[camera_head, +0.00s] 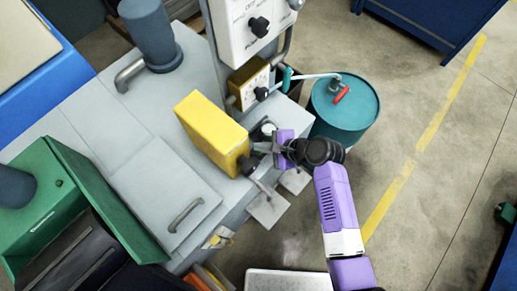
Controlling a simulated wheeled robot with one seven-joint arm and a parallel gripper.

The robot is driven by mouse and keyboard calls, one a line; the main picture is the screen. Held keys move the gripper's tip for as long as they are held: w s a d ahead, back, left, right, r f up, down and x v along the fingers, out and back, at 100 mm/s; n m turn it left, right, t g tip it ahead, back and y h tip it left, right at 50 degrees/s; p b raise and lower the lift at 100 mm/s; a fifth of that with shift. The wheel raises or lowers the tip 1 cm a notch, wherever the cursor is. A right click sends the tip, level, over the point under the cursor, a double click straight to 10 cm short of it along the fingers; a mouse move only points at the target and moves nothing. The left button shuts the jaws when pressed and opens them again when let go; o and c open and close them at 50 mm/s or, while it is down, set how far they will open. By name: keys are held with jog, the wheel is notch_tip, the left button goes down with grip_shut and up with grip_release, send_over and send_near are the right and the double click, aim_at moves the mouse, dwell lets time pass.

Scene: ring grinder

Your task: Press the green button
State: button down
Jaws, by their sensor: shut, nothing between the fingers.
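I cannot make out a green button in the head view. A white control panel (242,32) with dark knobs stands at the top middle, and its upper part is cut off. Below it is a smaller yellow-sided box (249,84) with a pale face and a dark knob. My gripper (260,147) is shut and empty at the end of the purple arm. It is right of the yellow block (212,133) and below the panel. Small round parts (267,129) show close behind it, partly hidden. I cannot tell whether it touches them.
The grey machine (130,140) fills the left and middle, with a handled cover. A teal drum (344,108) with a red-handled tap stands right of the panel. A green box (100,195) is at lower left. A blue cabinet (440,20) is at the back.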

jog(key=shift+f, duration=0.15)
jog(key=shift+f, duration=0.2)
jog(key=shift+f+b, duration=0.35)
jog(key=shift+f, duration=0.2)
dwell(0.7)
dwell(0.3)
jog(key=shift+r+p, duration=1)
jog(key=shift+p, duration=0.15)
notch_tip(320, 180, up, 5)
jog(key=p, duration=0.5)
dwell(0.5)
